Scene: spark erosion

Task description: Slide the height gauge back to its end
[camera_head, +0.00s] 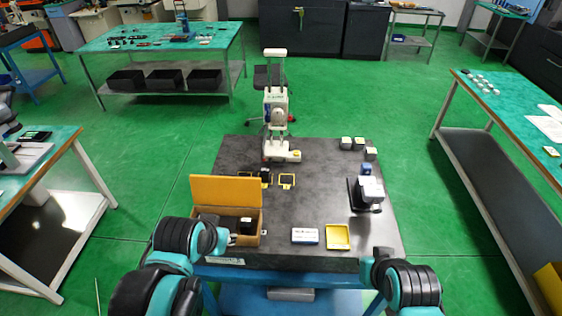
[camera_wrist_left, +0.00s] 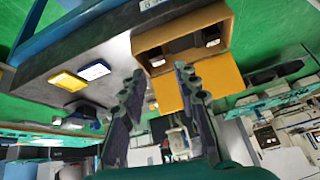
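The height gauge (camera_head: 277,110) is a tall white column with a wide base, standing upright near the back edge of the dark plate (camera_head: 330,200). A yellow mark shows on its base. In the left wrist view a pale upright form (camera_wrist_left: 178,141) low between the fingers looks like the gauge, but is partly hidden. My left gripper (camera_wrist_left: 160,72) is open and empty, its fingers wide apart. It is at the plate's front left, beside the open box and well away from the gauge. My right arm is at the front right; its gripper does not show.
An open box with an orange lid (camera_head: 227,190) holds dark items at front left. A white case (camera_head: 305,236) and yellow tray (camera_head: 338,236) lie at the front. A small instrument (camera_head: 368,190) stands right, several small blocks (camera_head: 358,145) behind it.

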